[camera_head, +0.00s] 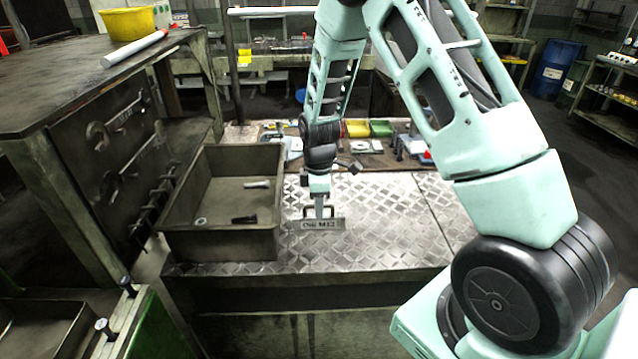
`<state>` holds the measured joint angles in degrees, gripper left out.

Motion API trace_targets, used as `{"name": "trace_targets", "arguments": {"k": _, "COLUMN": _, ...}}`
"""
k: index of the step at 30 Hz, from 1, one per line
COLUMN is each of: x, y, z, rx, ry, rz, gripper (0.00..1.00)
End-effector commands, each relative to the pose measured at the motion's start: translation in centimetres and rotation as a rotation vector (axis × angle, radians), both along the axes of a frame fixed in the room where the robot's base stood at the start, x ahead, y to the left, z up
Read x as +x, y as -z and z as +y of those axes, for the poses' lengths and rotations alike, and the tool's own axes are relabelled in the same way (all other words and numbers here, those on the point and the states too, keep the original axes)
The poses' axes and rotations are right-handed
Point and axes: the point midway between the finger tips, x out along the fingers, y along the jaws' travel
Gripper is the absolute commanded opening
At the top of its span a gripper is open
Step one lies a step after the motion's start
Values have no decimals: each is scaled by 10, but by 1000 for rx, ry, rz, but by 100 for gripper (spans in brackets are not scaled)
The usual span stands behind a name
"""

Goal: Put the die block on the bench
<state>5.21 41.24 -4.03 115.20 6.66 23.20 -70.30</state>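My gripper (319,208) points straight down and appears shut on the handle of the die block. The die block is upright over the diamond-plate top (395,225), to the right of a grey tray. I cannot tell whether its underside touches the plate or hangs just above it. The fingertips are small and partly merge with the handle.
The deep grey tray (268,245) holds bolts and a nut or ring. A dark worktable (60,85) at the left carries a yellow bin (129,22) and a white tube. Small yellow and green bins (381,128) and tools line the back. The plate's right side is clear.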

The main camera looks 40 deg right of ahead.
Motion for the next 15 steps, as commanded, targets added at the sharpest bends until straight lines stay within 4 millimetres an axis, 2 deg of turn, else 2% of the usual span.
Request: {"name": "trace_targets", "arguments": {"k": 15, "x": 0, "y": -92, "z": 0, "rx": -1, "ry": 0, "rz": -4, "gripper": 32}}
